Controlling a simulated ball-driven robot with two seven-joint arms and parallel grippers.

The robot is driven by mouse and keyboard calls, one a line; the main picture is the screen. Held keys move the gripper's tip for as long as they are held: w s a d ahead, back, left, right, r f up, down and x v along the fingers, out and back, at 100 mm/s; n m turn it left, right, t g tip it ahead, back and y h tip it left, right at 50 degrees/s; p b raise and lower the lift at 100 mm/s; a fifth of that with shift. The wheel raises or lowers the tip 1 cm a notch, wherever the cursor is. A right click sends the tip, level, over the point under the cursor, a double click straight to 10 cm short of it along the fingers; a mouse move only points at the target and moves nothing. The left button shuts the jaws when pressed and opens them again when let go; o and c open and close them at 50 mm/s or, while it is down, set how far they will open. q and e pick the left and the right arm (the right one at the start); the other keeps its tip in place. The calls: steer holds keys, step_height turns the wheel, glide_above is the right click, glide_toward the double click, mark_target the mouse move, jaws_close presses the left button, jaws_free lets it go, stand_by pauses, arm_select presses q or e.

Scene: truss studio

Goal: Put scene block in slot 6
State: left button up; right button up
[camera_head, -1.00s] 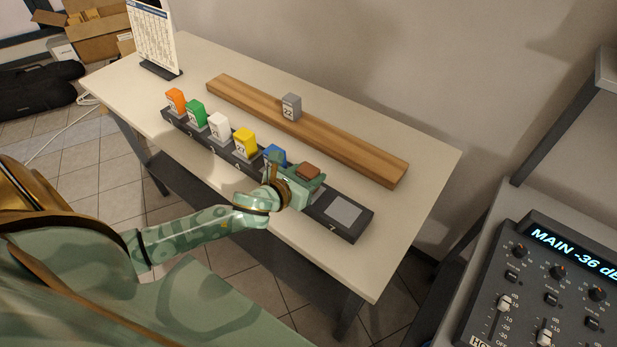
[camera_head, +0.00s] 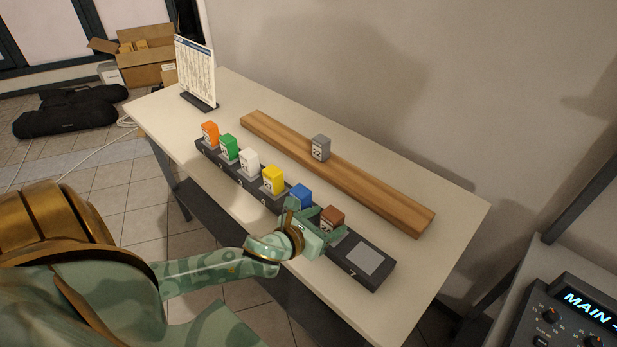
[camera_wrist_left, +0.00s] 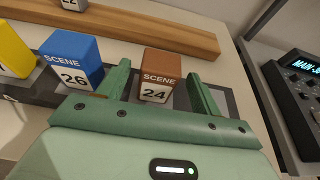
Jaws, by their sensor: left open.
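The brown scene block (camera_head: 333,215), labelled SCENE 24, stands upright on the long dark slotted rack (camera_head: 382,268), just left of the bare slot marked 7. It also shows in the left wrist view (camera_wrist_left: 161,70). My left gripper (camera_head: 318,221) is open, with one finger on each side of the brown block. In the wrist view gaps show between the block and both fingers. The blue block (camera_head: 301,194), SCENE 26, stands left of my gripper. The slot number under the brown block is hidden. My right gripper is not in view.
Yellow (camera_head: 273,179), white (camera_head: 250,162), green (camera_head: 229,147) and orange (camera_head: 210,133) blocks stand along the rack. A grey block (camera_head: 321,147) marked 22 is on the wooden plank (camera_head: 385,195) behind.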

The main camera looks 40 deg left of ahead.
arm_select(q)
steer(key=v, duration=0.9)
steer(key=shift+p, duration=0.4)
